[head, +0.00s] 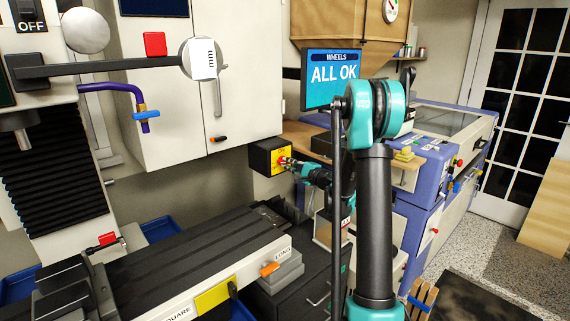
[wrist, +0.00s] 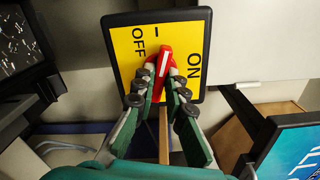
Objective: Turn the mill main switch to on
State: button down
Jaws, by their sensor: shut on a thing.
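The main switch is a dark box with a yellow plate (wrist: 124,62) marked OFF and ON, and a red handle (wrist: 163,64) with a white line. The box also shows in the head view (head: 257,160), on the side of the white cabinet. In the wrist view the handle points up and slightly right, between the two words. My gripper (wrist: 160,82) is shut on the red handle, a finger on each side. In the head view my gripper (head: 292,164) reaches the plate from the right, and the handle is mostly hidden.
A blue screen (head: 334,72) reading ALL OK is close beside my arm. The mill table (head: 240,286) lies below the switch. A blue machine (head: 428,170) stands to the right. Open floor (head: 510,262) is at the far right.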

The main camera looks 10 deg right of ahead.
jog(key=shift+m, duration=0.6)
jog(key=m, duration=0.4)
jog(key=shift+m, duration=0.3)
jog(key=m, duration=0.4)
jog(key=shift+m, duration=0.3)
jog(key=m, duration=0.4)
jog(key=c, duration=1.4)
grip_release()
jog(key=shift+c, duration=0.2)
